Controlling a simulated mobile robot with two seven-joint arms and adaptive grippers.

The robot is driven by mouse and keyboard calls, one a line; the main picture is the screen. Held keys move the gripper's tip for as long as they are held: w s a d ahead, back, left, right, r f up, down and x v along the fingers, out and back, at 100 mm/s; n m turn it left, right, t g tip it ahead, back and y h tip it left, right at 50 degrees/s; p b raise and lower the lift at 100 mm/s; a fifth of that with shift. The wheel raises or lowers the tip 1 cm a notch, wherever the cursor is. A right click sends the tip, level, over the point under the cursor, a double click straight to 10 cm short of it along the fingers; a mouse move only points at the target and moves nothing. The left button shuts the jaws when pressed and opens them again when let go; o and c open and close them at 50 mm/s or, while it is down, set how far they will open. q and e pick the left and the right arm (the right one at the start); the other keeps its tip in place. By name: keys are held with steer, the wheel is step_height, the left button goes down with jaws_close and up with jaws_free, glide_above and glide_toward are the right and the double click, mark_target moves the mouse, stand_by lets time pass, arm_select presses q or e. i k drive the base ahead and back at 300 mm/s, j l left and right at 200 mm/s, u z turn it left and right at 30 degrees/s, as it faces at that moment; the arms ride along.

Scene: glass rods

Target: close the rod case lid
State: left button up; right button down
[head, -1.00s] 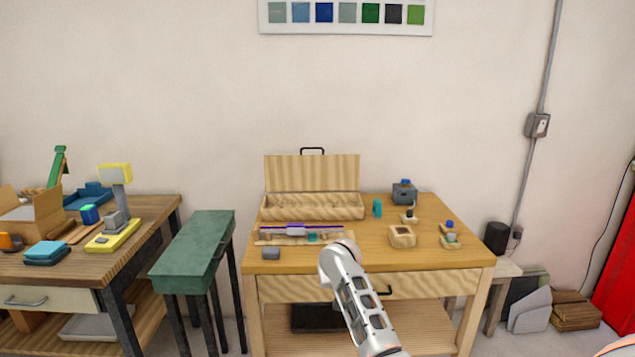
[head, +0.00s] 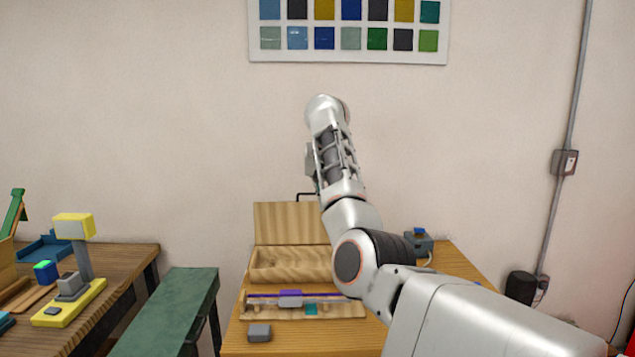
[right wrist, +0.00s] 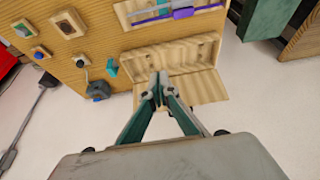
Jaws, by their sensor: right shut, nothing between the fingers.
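The wooden rod case (head: 288,272) stands at the back of the workbench, and its lid (head: 280,223) is up, roughly upright. A dark handle (head: 303,196) shows on the lid's top edge. My arm covers the right part of the case and lid in the head view. In the right wrist view the case (right wrist: 140,62) and the lid (right wrist: 208,88) lie beyond the fingers. My right gripper (right wrist: 160,76) is shut and empty, its tips overlapping the lid and case in that picture; I cannot tell whether they touch. My left gripper is not in view.
A small grey block (head: 259,332) sits near the bench's left front. A green side table (head: 165,315) stands left. The wall is close behind the case.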

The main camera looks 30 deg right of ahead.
mark_target(296, 221)
steer(key=i+l, duration=0.4)
steer(key=i, duration=0.15)
steer(key=i+l, duration=0.4)
steer(key=i, duration=0.2)
